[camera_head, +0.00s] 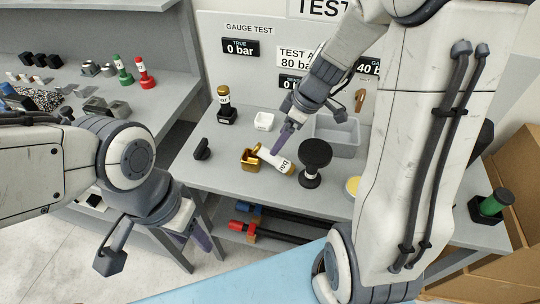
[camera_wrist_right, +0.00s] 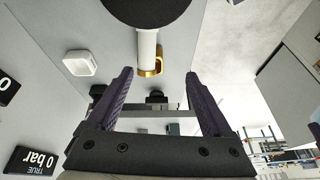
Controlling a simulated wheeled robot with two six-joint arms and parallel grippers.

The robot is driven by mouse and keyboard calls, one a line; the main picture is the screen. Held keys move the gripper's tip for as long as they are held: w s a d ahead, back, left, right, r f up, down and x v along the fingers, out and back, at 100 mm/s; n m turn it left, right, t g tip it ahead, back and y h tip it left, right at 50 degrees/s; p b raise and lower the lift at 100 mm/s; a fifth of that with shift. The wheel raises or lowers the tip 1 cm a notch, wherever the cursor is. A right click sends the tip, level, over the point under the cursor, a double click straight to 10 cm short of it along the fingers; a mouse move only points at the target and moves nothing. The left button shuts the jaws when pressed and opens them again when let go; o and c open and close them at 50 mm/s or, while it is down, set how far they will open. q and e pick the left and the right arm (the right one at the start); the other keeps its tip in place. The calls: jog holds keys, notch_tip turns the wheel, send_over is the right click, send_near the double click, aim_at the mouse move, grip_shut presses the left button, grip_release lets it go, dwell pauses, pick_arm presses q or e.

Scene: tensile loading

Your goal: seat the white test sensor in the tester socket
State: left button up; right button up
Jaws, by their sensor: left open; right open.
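The white test sensor (camera_head: 284,164) lies tilted on the grey bench in the head view, its gold end beside a gold square socket-like piece (camera_head: 249,161). I cannot tell whether the two touch. In the right wrist view a white cylinder (camera_wrist_right: 147,45) with a gold piece (camera_wrist_right: 152,72) shows ahead, between and beyond my right gripper's fingers. My right gripper (camera_head: 280,146) is open and empty just above the sensor; its two purple fingers also show in the right wrist view (camera_wrist_right: 158,76). My left gripper (camera_head: 193,238) is open and empty, low in front of the bench.
A black round-topped knob (camera_head: 315,153) stands right of the sensor. A dark gold-capped gauge (camera_head: 226,106), a small white tray (camera_head: 264,121) and a grey bin (camera_head: 338,135) stand behind. A small black part (camera_head: 202,149) lies left.

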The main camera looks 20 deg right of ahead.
aim_at(283, 159)
jog(key=f, duration=0.1)
jog(key=w+d+f, duration=0.1)
jog(key=f, duration=0.1)
jog(key=w+f, duration=0.1)
jog(key=f, duration=0.1)
jog(key=shift+d, duration=0.2)
jog(key=shift+x, duration=3.1)
jog(key=shift+s+d, duration=0.1)
jog(key=shift+s, duration=0.05)
grip_shut()
